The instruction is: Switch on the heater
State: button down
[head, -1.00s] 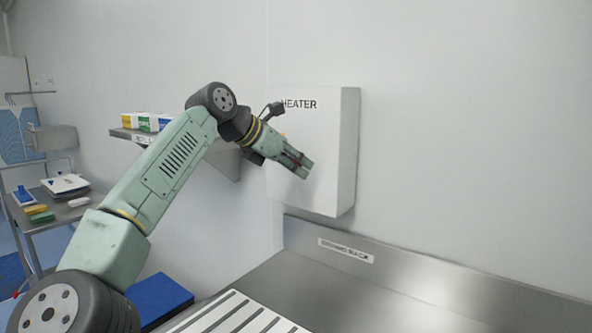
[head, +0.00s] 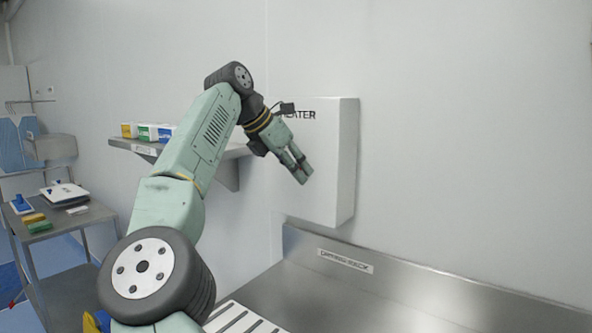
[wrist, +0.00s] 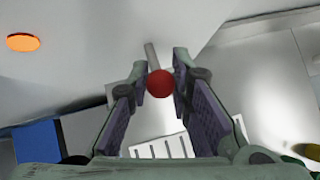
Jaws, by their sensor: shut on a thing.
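The heater (head: 335,165) is a white box on the wall, its label partly hidden behind my wrist in the head view. My gripper (head: 303,176) is in front of its face, pointing down and to the right. In the wrist view, my gripper (wrist: 160,78) is shut on a red ball knob (wrist: 160,84) between its fingertips. A grey lever shaft (wrist: 151,56) runs from the knob toward the white heater face. A bright orange round lamp (wrist: 23,42) is on that face at the upper left. The lever is hidden by the fingers in the head view.
A steel worktop with a raised back edge (head: 400,285) lies below the heater. A wall shelf (head: 125,144) with small coloured boxes is left of it, behind my arm. A side table (head: 80,222) stands farther left. Wall space right of the heater is clear.

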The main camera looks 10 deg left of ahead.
jog(key=shift+d, duration=0.1)
jog(key=c, duration=1.4)
grip_release()
jog(key=shift+c, duration=0.2)
jog(key=v, duration=0.7)
jog(key=shift+r, duration=0.2)
jog(key=shift+s, duration=0.15)
